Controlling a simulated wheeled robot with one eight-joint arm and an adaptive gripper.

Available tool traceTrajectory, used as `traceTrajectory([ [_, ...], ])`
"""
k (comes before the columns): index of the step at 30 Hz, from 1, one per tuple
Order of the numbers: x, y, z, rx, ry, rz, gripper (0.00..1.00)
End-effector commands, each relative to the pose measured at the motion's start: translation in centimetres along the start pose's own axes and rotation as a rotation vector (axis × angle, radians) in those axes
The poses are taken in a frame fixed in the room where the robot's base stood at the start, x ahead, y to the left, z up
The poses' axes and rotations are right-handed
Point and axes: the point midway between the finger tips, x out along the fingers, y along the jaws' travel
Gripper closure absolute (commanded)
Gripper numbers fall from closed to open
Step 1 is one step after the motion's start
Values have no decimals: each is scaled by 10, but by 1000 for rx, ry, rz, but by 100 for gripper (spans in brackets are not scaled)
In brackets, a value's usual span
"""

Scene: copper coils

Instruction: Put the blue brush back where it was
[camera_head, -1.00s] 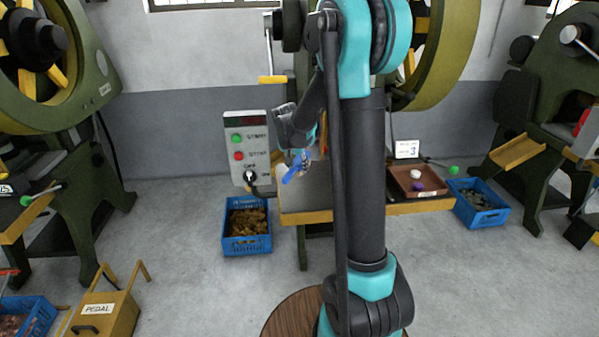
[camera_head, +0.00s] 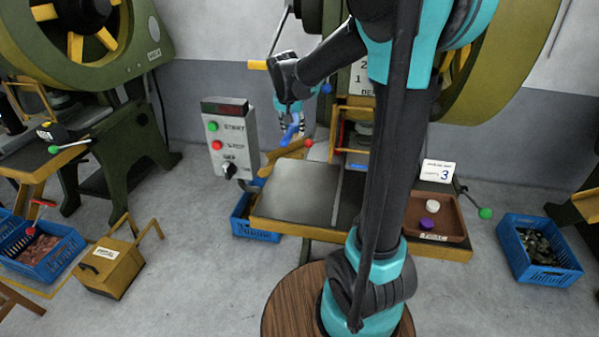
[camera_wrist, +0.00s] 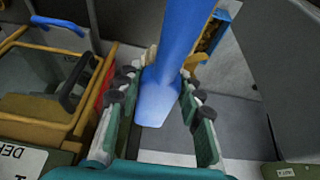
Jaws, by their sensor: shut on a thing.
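The blue brush (camera_head: 291,131) is in my gripper (camera_head: 289,117), above the back left part of the press table (camera_head: 297,192). In the wrist view my gripper (camera_wrist: 168,72) is shut around the brush (camera_wrist: 182,38), which lies between the two fingertips. One end of the brush widens toward the camera and the other end runs out of the top of the picture. Its bristles cannot be made out. The brush hangs clear of the table, slightly tilted, in the head view.
A yellow chute (camera_head: 286,158) and a red-knobbed lever (camera_head: 308,143) are close below the brush. The control box (camera_head: 228,140) stands left. A brown tray (camera_head: 452,226) holds a white and a purple piece. The table's grey plate is bare. Blue crates (camera_head: 540,270) stand on the floor.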

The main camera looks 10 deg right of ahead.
Motion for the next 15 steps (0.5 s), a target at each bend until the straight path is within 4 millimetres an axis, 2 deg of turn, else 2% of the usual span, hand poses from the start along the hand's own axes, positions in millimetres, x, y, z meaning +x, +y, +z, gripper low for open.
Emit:
traceTrajectory([
  [5,26,0,11,-1,0,-1,100],
  [15,99,0,41,0,0,0,100],
])
